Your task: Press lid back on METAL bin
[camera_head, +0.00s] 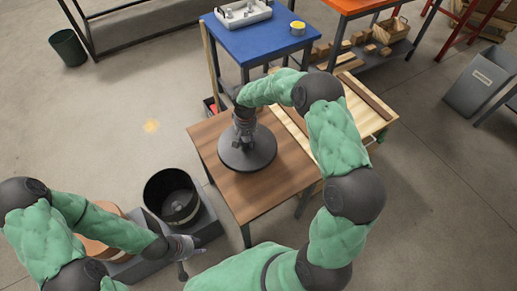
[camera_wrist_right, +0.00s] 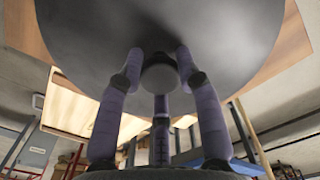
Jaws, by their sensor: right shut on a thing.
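A dark grey round lid (camera_head: 247,150) is at the brown table, knob side up; I cannot tell whether it rests on the top or hangs just above it. My right gripper (camera_head: 243,138) comes down on its middle.
The bin stands on a grey platform (camera_head: 207,226). A tan round thing (camera_head: 97,246) beside it is partly hidden by my left arm. The brown table (camera_head: 282,178) has bare wood around the lid. A blue table (camera_head: 262,43) with a tray stands behind.

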